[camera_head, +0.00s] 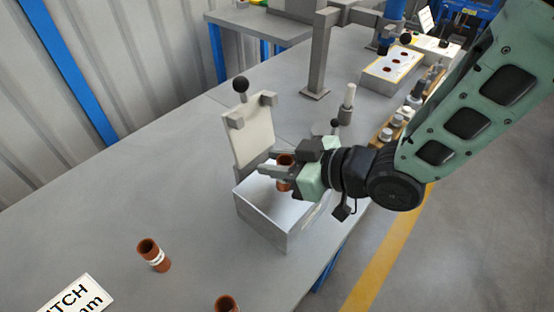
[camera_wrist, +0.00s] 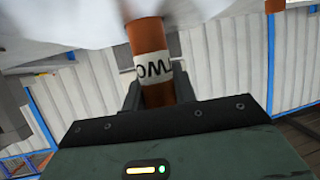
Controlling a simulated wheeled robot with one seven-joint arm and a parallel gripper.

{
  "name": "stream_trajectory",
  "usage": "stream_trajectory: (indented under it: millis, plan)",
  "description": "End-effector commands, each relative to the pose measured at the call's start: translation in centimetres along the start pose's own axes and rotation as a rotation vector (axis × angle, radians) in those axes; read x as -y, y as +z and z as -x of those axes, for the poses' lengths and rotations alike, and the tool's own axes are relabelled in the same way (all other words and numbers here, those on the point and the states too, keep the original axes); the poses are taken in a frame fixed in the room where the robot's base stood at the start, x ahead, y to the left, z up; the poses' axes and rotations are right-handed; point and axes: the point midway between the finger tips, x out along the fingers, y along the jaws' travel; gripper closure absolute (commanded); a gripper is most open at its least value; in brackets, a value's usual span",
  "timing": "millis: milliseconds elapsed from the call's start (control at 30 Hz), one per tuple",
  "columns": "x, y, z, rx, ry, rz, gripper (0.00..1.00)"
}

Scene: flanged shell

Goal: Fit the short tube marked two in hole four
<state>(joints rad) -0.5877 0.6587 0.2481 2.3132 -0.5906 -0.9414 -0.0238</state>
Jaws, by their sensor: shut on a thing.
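My gripper (camera_head: 276,170) is shut on a short copper-brown tube (camera_head: 285,161), just over the grey metal box (camera_head: 265,218). In the wrist view the tube (camera_wrist: 147,38) stands between the fingers, and its white band shows dark letters that look like part of "TWO". The tube's far end meets or overlaps a blurred white surface at the top of that view; I cannot tell whether it touches. A pale upright plate (camera_head: 252,135) with a black knob rises at the back of the box. No numbered hole can be made out; the gripper covers part of the box top.
A metal post (camera_head: 320,55), a small cylinder stand (camera_head: 347,103) and a block with dark-rimmed holes (camera_head: 393,68) stand behind. The bench's left is mostly clear.

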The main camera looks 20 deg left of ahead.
Motion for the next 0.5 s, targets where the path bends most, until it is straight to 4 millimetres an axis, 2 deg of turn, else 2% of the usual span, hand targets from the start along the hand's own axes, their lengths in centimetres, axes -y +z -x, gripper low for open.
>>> stream_trajectory:
  millis: [500]
  plan:
    - [0.0,1.2,-0.5,-0.001,0.0,0.001,1.0]
